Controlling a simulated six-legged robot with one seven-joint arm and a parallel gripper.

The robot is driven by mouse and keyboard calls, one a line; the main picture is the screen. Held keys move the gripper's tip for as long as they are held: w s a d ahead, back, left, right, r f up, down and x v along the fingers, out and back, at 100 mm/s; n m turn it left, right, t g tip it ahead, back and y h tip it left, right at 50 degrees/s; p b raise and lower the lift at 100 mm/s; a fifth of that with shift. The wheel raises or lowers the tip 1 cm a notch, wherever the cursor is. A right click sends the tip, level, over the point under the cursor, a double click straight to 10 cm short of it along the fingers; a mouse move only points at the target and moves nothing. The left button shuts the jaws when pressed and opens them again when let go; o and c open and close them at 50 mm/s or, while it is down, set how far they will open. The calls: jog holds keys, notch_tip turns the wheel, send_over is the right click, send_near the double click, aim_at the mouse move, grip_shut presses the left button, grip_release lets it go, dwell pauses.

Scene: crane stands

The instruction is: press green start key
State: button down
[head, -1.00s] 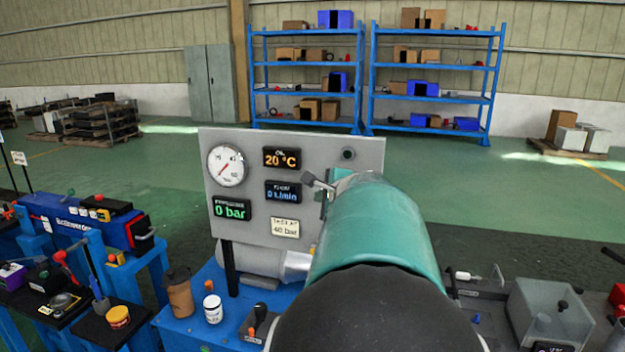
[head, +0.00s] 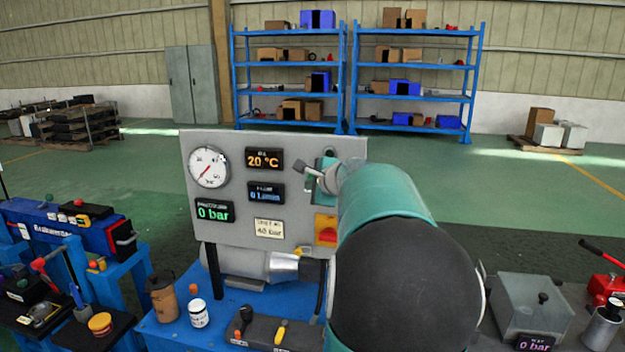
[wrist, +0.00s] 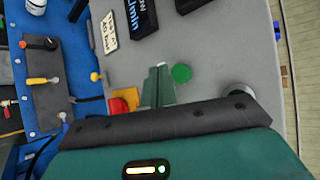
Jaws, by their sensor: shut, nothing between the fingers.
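The green start key (wrist: 181,73) is a round green button on the grey panel (wrist: 215,45) in the wrist view. My gripper (wrist: 159,70) is shut and empty, its fingertips just left of the key in that view. I cannot tell whether they touch the panel. A red rotary switch on a yellow plate (wrist: 119,105) is left of the fingers.
The panel carries a round gauge (head: 208,167) and displays reading 20 °C and 0 bar. A white jar (head: 199,313), a brown bottle (head: 162,297) and a lever block (head: 275,331) stand on the bench. A grey box (head: 535,305) is at the right.

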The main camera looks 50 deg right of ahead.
jog(key=shift+w+d, duration=0.3)
jog(key=shift+d, duration=0.4)
dwell(1.6)
jog(key=shift+w+d, duration=0.15)
jog(key=shift+d, duration=0.25)
jog(key=shift+w+d, duration=0.2)
jog(key=shift+d, duration=0.3)
dwell(0.6)
jog(key=shift+a, duration=0.15)
jog(key=shift+s+a, duration=0.35)
jog(key=shift+a, duration=0.4)
jog(key=shift+a, duration=0.1)
jog(key=a, duration=0.1)
jog(key=s+a, duration=0.1)
jog(key=a, duration=0.1)
jog(key=s+a, duration=0.1)
jog(key=shift+a, duration=0.2)
